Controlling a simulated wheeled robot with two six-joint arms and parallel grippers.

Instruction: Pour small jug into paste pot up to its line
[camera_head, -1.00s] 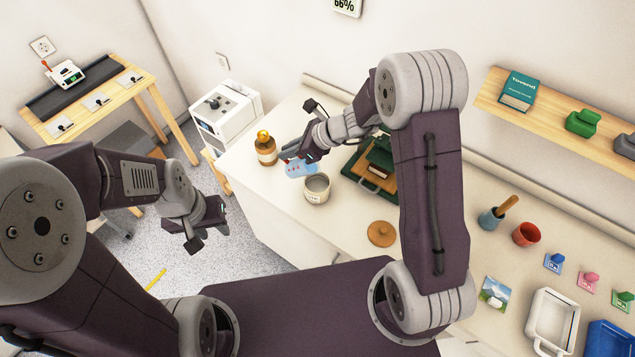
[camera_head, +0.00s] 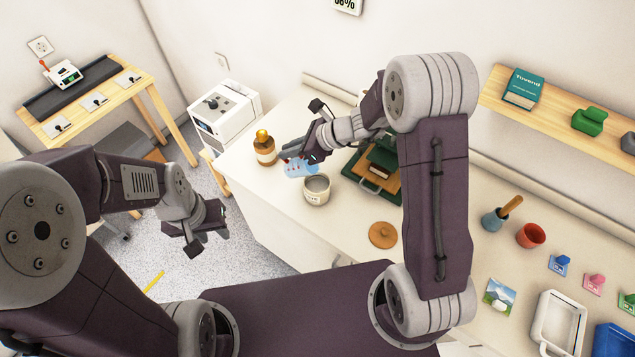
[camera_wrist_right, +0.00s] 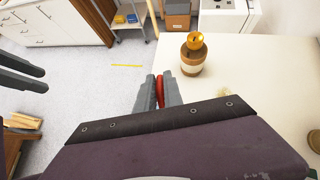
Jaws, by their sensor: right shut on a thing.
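My right gripper (camera_head: 297,153) is at the left end of the counter, shut on the small jug (camera_head: 297,170). The jug looks pale blue and see-through with red marks, and it is partly hidden by the gripper. In the right wrist view a red part (camera_wrist_right: 160,92) sits between the fingers; the jug's body does not show there.
A brown bottle with an orange top (camera_head: 265,149) stands left of the jug. A round wooden lid (camera_head: 383,234) lies on the counter at right. A mortar (camera_head: 494,220) and red cup (camera_head: 531,236) stand farther right.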

